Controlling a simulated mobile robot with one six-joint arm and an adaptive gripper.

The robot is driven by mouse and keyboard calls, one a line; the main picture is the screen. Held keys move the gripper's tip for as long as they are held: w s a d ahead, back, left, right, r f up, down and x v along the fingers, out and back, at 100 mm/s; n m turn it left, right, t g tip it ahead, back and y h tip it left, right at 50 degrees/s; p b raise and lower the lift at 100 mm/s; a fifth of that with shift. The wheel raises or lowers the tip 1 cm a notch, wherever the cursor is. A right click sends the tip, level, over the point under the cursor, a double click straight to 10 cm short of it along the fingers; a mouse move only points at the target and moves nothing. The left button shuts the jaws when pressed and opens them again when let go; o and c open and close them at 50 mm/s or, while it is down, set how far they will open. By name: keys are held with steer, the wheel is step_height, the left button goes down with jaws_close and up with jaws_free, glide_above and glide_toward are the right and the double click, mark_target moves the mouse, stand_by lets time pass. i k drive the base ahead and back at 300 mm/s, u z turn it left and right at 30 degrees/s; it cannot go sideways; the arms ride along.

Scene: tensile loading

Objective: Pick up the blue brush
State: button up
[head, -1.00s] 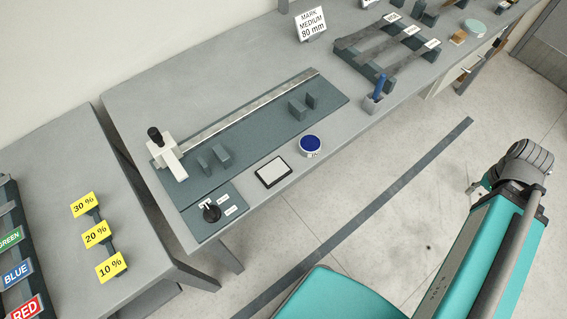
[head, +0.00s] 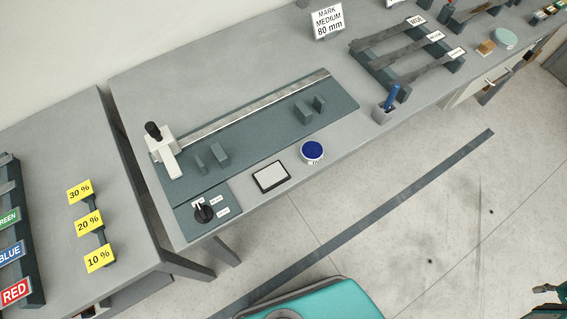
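The blue brush (head: 391,96) stands upright in a small grey holder (head: 384,115) near the front edge of the long grey table, right of the round blue pad. Only its blue upper part shows; its lower end is hidden in the holder. A small part of my arm shows at the lower right edge, well away from the brush. My gripper's fingers cannot be made out in this view.
The long grey table (head: 240,75) holds a measuring board (head: 270,128), a round blue pad (head: 312,150), a white-topped pad (head: 271,177) and a rack of strips (head: 400,55). A sign (head: 327,20) stands behind. The floor in front (head: 440,220) is clear.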

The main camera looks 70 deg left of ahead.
mark_target(391, 98)
steer(key=z, duration=0.7)
steer(key=i, duration=1.05)
steer(key=u, duration=3)
